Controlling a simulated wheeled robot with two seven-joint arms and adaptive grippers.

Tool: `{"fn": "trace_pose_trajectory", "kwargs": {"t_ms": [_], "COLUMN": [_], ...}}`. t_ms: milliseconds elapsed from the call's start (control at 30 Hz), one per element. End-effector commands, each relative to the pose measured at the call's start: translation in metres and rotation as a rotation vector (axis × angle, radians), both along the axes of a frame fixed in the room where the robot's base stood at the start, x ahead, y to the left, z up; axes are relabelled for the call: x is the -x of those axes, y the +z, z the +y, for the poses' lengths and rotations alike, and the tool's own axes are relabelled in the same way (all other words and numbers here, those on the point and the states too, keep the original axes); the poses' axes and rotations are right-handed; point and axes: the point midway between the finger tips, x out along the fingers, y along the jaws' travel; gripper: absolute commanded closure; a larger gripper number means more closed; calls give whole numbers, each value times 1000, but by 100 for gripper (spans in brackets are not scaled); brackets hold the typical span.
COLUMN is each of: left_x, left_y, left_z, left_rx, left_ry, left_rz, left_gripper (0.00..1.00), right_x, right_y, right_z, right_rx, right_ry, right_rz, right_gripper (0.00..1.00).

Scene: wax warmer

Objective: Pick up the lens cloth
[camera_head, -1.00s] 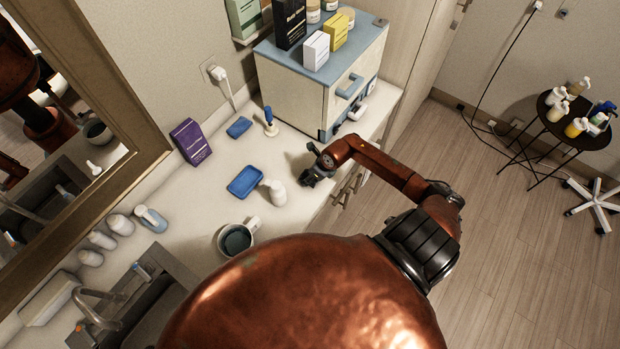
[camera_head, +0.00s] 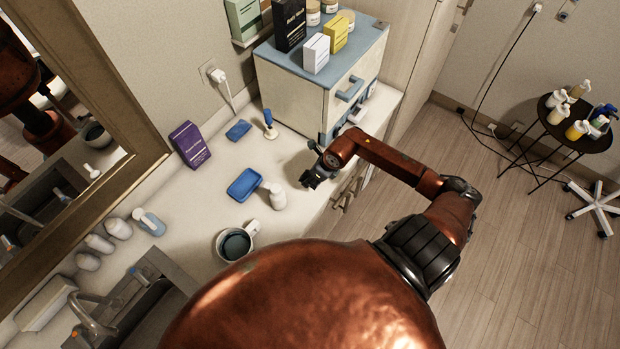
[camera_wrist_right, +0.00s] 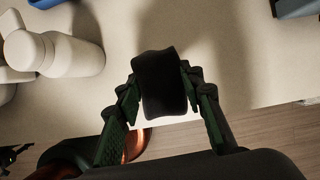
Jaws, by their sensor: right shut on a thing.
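My right gripper (camera_head: 312,176) is over the counter near its front edge, to the right of a small white bottle. In the right wrist view, my right gripper (camera_wrist_right: 163,90) is shut on a dark, nearly black soft-looking piece, which I take to be the lens cloth (camera_wrist_right: 160,80). It stands bunched between the two fingers, with curved edges. My left gripper is not in view.
A purple box (camera_head: 190,145) is by the wall. Counter between cabinet and bottle is mostly clear.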

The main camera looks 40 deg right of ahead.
Motion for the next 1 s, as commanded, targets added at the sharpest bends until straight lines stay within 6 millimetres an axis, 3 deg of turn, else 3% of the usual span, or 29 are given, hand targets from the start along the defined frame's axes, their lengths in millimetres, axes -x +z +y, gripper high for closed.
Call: {"fn": "trace_pose_trajectory", "kwargs": {"t_ms": [133,500,700,1000], "left_x": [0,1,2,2], "left_y": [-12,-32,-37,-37], "left_z": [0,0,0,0], "left_rx": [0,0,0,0], "left_ry": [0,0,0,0], "left_rz": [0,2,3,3], "left_gripper": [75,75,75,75], "right_x": [23,82,97,101], "right_y": [29,59,68,71], "right_z": [12,46,54,57], "right_rx": [6,2,1,1], "right_ry": [6,2,1,0], "right_rz": [-4,-1,0,-1], "right_gripper": [87,87,87,87]}}
